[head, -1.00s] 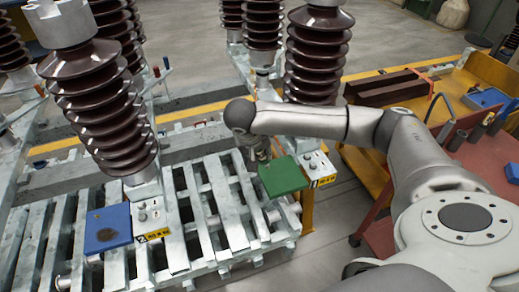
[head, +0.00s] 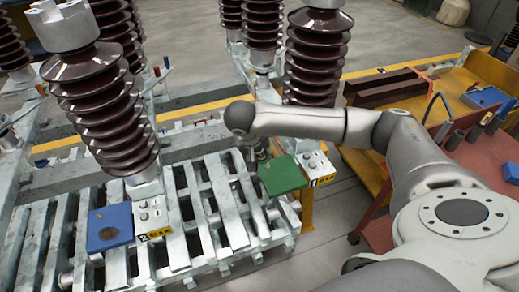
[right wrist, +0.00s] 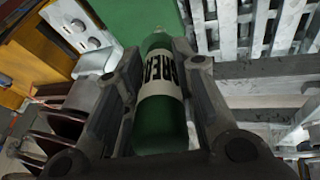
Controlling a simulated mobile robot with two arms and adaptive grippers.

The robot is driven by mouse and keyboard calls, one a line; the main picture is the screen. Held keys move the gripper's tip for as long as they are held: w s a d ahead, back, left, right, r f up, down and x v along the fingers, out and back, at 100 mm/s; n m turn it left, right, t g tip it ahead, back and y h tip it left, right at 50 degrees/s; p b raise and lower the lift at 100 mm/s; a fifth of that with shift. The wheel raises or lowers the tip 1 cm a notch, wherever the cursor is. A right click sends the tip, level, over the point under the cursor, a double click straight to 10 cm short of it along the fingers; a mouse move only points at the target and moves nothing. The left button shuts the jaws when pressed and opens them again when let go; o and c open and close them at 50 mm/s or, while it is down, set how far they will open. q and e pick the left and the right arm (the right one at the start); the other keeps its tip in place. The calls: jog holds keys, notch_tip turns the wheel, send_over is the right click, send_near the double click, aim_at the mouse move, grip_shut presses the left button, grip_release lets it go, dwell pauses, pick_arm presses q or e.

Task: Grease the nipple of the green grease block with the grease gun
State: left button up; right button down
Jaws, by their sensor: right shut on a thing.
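The green grease block (head: 282,175) sits at the right end of the pale steel frame, beside a small switch panel. My right gripper (head: 261,156) is right at the block's left back edge in the head view, pointing down. In the right wrist view, it is shut around the grease gun (right wrist: 160,85), a green cylinder with a white label. The green block (right wrist: 145,20) shows just beyond the gun's far end there. I cannot make out the nipple or whether the gun's tip touches the block. My left gripper is out of view.
A blue block (head: 110,228) sits on the frame at left. Tall brown ribbed insulators (head: 100,110) stand close behind and left. The slatted steel frame (head: 205,235) fills the front middle. A red bench (head: 478,165) and a yellow cart (head: 490,72) stand at right.

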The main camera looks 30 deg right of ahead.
jog(key=shift+b+x, duration=0.3)
jog(key=shift+x, duration=1.2)
dwell(1.1)
jog(key=shift+r, duration=0.15)
jog(key=shift+p+v, duration=2.4)
jog(key=shift+p, duration=0.75)
jog(key=s+a+r+n+b, duration=0.1)
jog(key=s+a+r+n, duration=0.1)
jog(key=a+r, duration=0.65)
jog(key=s+a+r+n+t+y+b, duration=0.1)
jog(key=s+a+r, duration=0.3)
jog(key=s+r, duration=0.3)
jog(key=shift+s+a+r+n, duration=0.2)
jog(key=shift+s+n, duration=0.2)
jog(key=shift+s, duration=0.35)
